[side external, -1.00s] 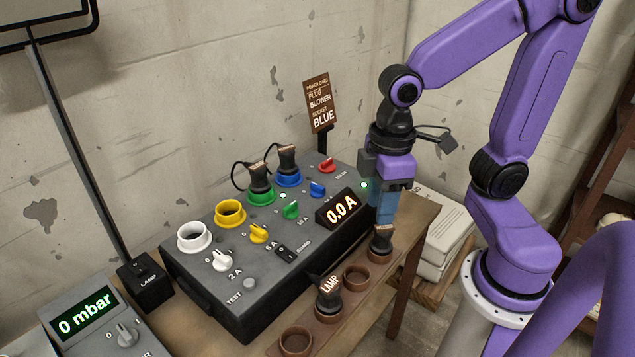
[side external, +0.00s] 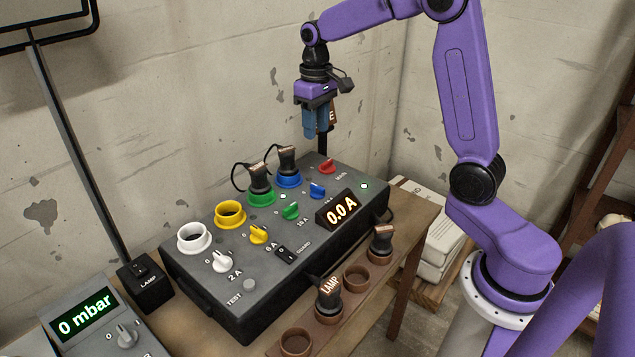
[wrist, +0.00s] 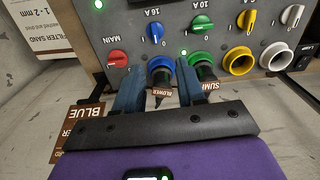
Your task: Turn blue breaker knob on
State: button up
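The blue breaker knob (side external: 317,190) sits on the grey panel between the red and green knobs. In the wrist view the blue knob (wrist: 157,32) is near the top, above the blue socket (wrist: 160,62), roughly upright between its marks. A BLOWER plug (side external: 287,160) stands in the blue socket. My gripper (side external: 314,137) hangs above the panel's back edge, apart from the knob. In the wrist view my gripper (wrist: 159,72) has its two blue fingers spread, with nothing held; the BLOWER plug shows beyond the gap.
A SUMP-like labelled plug (side external: 260,178) stands in the green socket beside the blue one. The brown sign (side external: 331,115) is close behind my gripper. A plug rack (side external: 322,318) lies along the front.

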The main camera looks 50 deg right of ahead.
jog(key=d, duration=0.1)
send_near(317, 186)
notch_tip(317, 186, down, 9)
jog(key=shift+s+r, duration=0.1)
jog(key=shift+r, duration=0.05)
dwell(0.4)
jog(key=shift+c, duration=0.3)
grip_shut()
